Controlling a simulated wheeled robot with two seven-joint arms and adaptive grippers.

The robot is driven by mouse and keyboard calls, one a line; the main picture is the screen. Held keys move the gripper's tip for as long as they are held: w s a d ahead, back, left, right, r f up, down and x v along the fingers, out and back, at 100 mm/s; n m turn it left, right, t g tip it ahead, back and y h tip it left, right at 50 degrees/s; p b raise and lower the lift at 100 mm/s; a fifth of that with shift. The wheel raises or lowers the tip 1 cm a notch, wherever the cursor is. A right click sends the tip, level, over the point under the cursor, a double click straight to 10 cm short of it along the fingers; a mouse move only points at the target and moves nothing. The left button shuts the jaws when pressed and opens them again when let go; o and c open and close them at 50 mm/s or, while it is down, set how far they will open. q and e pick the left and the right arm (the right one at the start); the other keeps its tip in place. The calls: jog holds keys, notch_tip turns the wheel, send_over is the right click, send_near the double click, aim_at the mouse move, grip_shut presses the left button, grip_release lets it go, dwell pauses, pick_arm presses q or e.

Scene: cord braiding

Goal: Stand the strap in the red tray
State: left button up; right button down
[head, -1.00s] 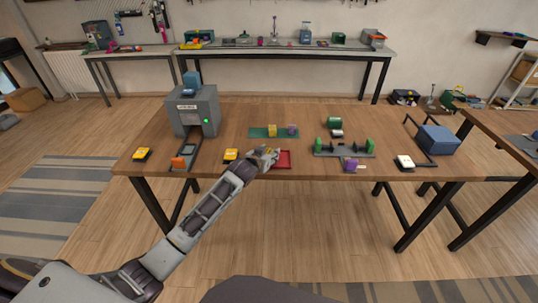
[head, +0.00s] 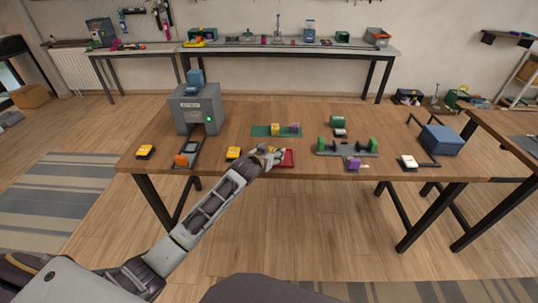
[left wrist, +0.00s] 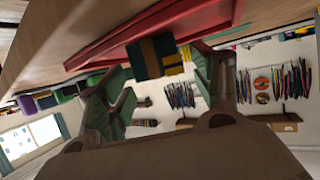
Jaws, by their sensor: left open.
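The red tray (head: 289,159) lies near the front edge of the table, partly hidden by my left gripper (head: 270,157). In the left wrist view the tray's red rim (left wrist: 110,42) runs across the top of the tilted picture. A dark green piece with a brown band and a yellow end, perhaps the strap (left wrist: 143,61), shows against the tray between my open fingers (left wrist: 160,85). The fingers stand apart on either side of it. I cannot tell whether it touches the tray floor. In the head view it is too hidden to make out. My right gripper is not in view.
A grey machine (head: 197,108) stands at the left. A green mat (head: 268,131) with yellow and purple pieces lies behind the tray. A grey fixture with green ends (head: 346,148) is to the right, and a blue box (head: 442,140) farther right.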

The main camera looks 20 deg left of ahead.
pick_arm(q)
jog(key=shift+r, duration=0.15)
jog(key=shift+v, duration=0.95)
jog(key=v, duration=0.2)
jog(key=shift+s, duration=0.25)
jog(key=v, duration=0.2)
jog(key=shift+s+a+r+p, duration=0.1)
jog(key=shift+s+p, duration=0.15)
jog(key=shift+p, duration=0.1)
jog(key=shift+v, duration=2.5)
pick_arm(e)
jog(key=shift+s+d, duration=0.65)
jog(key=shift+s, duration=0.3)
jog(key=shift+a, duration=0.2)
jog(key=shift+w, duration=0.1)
